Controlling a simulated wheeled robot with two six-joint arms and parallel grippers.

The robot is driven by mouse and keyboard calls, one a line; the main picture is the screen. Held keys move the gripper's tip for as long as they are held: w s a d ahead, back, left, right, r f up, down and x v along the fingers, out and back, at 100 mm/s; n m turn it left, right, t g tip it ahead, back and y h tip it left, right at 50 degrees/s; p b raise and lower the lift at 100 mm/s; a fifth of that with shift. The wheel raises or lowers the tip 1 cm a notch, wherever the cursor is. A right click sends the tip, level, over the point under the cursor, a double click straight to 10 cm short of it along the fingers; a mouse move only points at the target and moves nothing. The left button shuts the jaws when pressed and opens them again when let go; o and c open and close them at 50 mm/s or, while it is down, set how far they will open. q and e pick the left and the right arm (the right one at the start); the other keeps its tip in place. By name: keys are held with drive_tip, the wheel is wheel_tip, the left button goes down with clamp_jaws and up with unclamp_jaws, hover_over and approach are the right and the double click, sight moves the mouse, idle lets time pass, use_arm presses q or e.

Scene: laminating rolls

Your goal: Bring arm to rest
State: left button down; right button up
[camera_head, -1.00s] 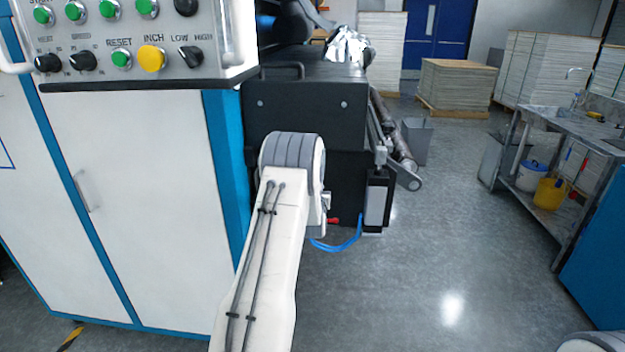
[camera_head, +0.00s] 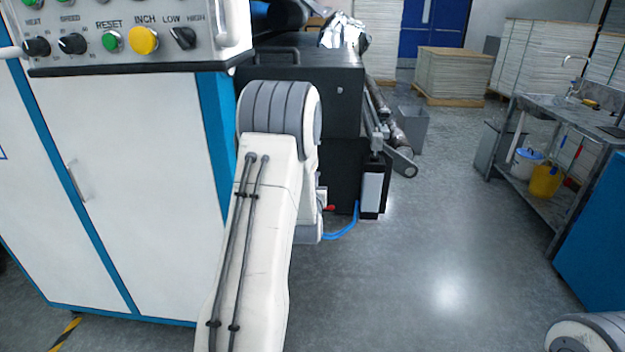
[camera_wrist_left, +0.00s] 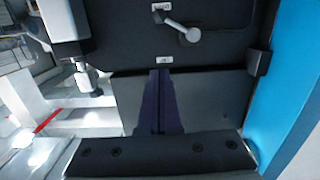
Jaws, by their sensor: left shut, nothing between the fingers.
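My left arm (camera_head: 250,230) rises from the lower middle of the head view, in front of the machine. Its gripper is hidden there behind the arm. In the left wrist view, my left gripper (camera_wrist_left: 160,75) shows as two dark fingers side by side, shut and empty. The fingers lie in front of the dark side of a machine with a small lever handle (camera_wrist_left: 182,27). Whether they touch it cannot be told. Only a rounded link of my right arm (camera_head: 588,332) shows at the lower right; its gripper is out of view.
A white and blue cabinet (camera_head: 130,190) with a button panel (camera_head: 140,35) stands close on the left. The black machine (camera_head: 345,100) is behind my left arm. A metal sink table (camera_head: 540,115) stands right, with a yellow bucket (camera_head: 545,181) below. The floor between (camera_head: 440,240) is clear.

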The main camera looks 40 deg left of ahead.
use_arm(q)
drive_tip(key=shift+d, duration=0.1)
idle(0.3)
drive_tip(key=w+d+m+g+h+p, duration=0.15)
drive_tip(key=d+m+h, duration=0.35)
drive_tip(key=d, duration=1.2)
drive_tip(key=s+d+r+m+g+h+p, duration=0.1)
drive_tip(key=s+d+g+h, duration=0.15)
drive_tip(key=s+d, duration=0.4)
drive_tip(key=s+d+m+g+h+p, duration=0.1)
drive_tip(key=s+d+g+h, duration=0.15)
drive_tip(key=d, duration=0.75)
drive_tip(key=s+d+r+m+g+p, duration=0.1)
drive_tip(key=s+d+m+g, duration=0.2)
drive_tip(key=s, duration=1.1)
drive_tip(key=s+d+r+m+g, duration=0.1)
drive_tip(key=s+d+m+g, duration=0.2)
drive_tip(key=s, duration=1.1)
drive_tip(key=shift+s+d+r+m+g+p, duration=0.2)
drive_tip(key=shift+m+g+p, duration=0.25)
drive_tip(key=shift+g, duration=0.5)
drive_tip(key=shift+w+a, duration=0.1)
drive_tip(key=shift+a, duration=0.05)
